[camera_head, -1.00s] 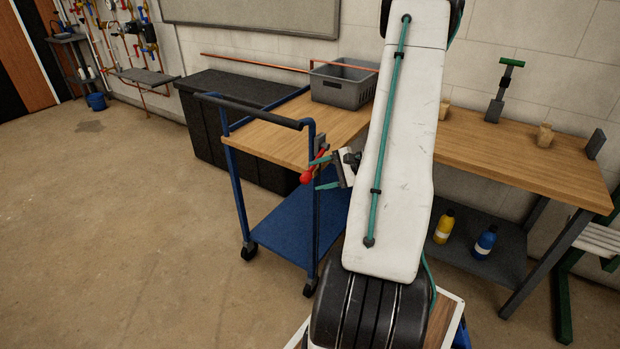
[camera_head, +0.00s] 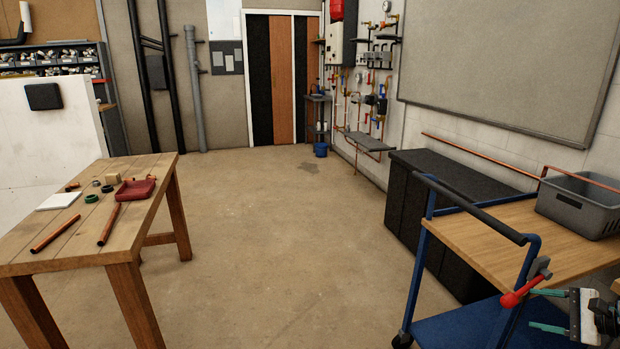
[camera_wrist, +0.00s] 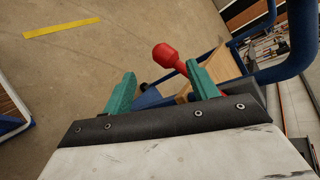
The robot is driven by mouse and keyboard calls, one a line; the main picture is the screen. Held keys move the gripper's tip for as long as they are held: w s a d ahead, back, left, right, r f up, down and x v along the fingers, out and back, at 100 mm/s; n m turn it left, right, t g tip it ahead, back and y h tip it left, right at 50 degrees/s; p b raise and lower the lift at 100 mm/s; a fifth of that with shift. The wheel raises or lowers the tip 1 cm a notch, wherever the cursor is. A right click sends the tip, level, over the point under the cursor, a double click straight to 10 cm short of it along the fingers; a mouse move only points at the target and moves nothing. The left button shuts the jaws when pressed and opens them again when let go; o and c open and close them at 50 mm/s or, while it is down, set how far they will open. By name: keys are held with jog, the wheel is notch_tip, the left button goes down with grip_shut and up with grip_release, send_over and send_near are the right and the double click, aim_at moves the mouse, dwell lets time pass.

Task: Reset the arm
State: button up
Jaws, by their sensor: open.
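My gripper (camera_head: 548,311) is at the lower right of the head view, beside the blue trolley (camera_head: 414,270). Its two green fingers are apart with nothing held between them. In the wrist view my gripper (camera_wrist: 160,85) also shows open, with the fingers spread. A red-handled tool (camera_head: 521,291) hangs at the trolley's near post, close to the fingertips. Its red rounded end (camera_wrist: 168,56) shows just beyond the fingers in the wrist view, and I cannot tell whether it touches the right finger. Most of my arm is out of the head view.
A grey crate (camera_head: 580,208) with a copper pipe across it stands on the trolley's wooden top. A black chest (camera_head: 440,190) is behind. A wooden workbench (camera_head: 95,225) with pipes and fittings is at left. Open floor (camera_head: 270,230) lies between. A yellow strip (camera_wrist: 62,28) marks the floor.

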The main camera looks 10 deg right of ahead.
jog(key=s+a+r+n+g+h, duration=0.2)
jog(key=a+r+n, duration=0.4)
jog(key=a, duration=0.6)
jog(key=s+a+r+n+g+h, duration=0.2)
jog(key=s+a+r+n+g, duration=0.2)
jog(key=a+r, duration=0.5)
jog(key=s+a+r+n+g+h, duration=0.2)
jog(key=s+a+r+n+g, duration=0.2)
jog(key=a+n, duration=0.5)
jog(key=s+a+r, duration=0.2)
jog(key=a+r, duration=0.1)
jog(key=a, duration=0.5)
jog(key=shift+r, duration=0.4)
jog(key=shift+s, duration=0.1)
